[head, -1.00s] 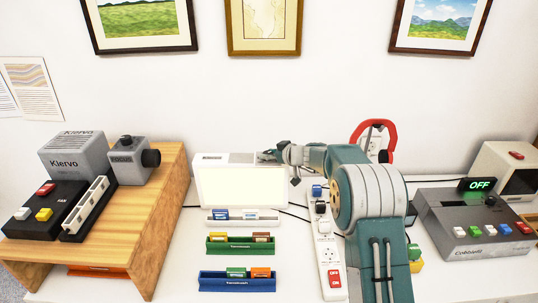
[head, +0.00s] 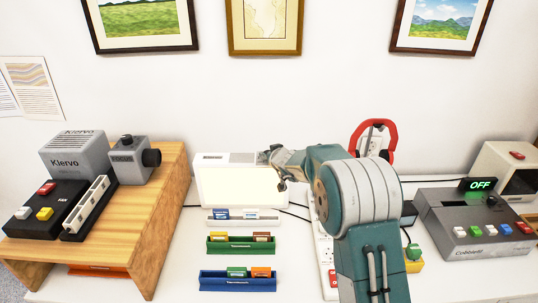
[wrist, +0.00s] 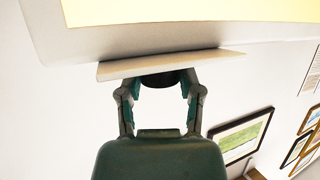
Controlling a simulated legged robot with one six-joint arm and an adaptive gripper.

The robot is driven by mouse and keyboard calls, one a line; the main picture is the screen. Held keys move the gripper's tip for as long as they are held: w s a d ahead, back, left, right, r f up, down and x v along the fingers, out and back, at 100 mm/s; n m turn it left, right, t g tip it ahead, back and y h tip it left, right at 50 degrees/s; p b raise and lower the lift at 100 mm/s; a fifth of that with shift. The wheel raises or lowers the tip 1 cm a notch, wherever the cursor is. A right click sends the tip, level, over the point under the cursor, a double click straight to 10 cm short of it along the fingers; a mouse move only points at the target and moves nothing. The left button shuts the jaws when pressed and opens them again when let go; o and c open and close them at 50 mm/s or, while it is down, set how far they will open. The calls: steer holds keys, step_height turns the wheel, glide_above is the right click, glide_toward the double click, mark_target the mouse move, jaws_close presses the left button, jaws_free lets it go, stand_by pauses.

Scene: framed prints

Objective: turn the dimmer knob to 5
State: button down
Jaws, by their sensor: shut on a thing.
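The white light box (head: 203,186) with a lit pale-yellow panel stands at the middle of the table against the wall. My gripper (head: 268,157) is at its top right edge. In the wrist view my gripper (wrist: 161,88) has its two fingers on either side of a dark round part, which looks like the dimmer knob (wrist: 168,79), and is shut on it. The knob's scale and setting do not show. In the head view my gripper hides the knob.
My arm covers much of the power strip (head: 327,281). White, green and blue card racks (head: 238,283) stand in front of the light box. A wooden stand (head: 160,190) is at left, and a grey box (head: 470,228) with an OFF display at right. Framed prints hang above.

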steer(key=shift+m+t+h, duration=0.3)
steer(key=shift+m+h, duration=0.3)
stand_by(0.4)
steer(key=shift+c, duration=1.3)
jaws_free()
steer(key=shift+a, duration=0.1)
steer(key=v, duration=1.1)
steer(key=shift+s, duration=0.35)
